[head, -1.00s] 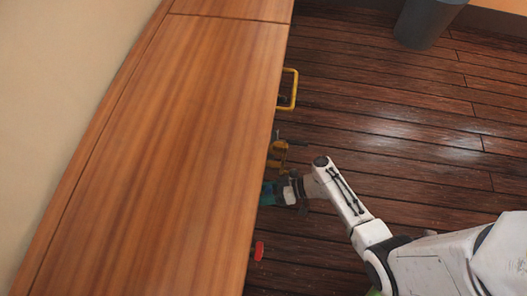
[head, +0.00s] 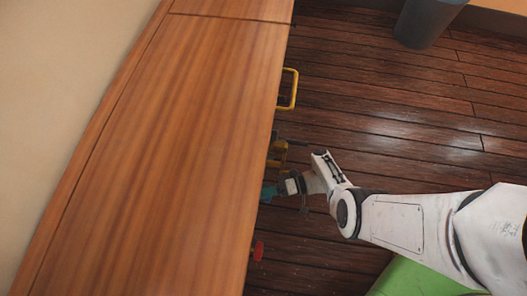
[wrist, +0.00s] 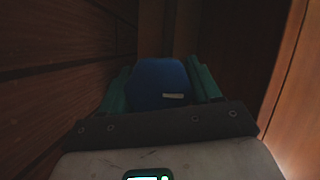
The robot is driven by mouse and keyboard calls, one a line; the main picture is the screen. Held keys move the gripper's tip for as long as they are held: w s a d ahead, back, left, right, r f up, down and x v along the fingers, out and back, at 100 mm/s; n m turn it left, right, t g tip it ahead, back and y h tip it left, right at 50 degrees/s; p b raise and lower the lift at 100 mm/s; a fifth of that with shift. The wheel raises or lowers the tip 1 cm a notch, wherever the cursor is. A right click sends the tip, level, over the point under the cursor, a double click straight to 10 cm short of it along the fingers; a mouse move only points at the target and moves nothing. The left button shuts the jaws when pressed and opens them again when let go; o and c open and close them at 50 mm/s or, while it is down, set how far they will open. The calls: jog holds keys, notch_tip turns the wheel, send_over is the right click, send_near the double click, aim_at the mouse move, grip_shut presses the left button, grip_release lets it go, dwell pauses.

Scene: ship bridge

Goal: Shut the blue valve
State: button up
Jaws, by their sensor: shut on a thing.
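The blue valve (wrist: 158,82) shows in the wrist view as a dark blue handle with a small pale mark on its face. My gripper (head: 271,190) is at the side of the wooden counter, partly under its edge in the head view. In the wrist view its two teal fingers stand on either side of the blue handle, shut on it. The valve is hidden from the head view by the counter top and my gripper. Its stem and mount do not show, so its turn angle is hard to tell.
The wooden counter (head: 190,130) fills the left. A grey bin (head: 425,22) stands far off. The plank floor (head: 390,110) is open.

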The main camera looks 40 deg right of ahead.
jog(key=shift+w, duration=0.15)
dwell(0.5)
jog(key=o, duration=1)
jog(key=shift+c, duration=0.2)
jog(key=shift+d, duration=0.1)
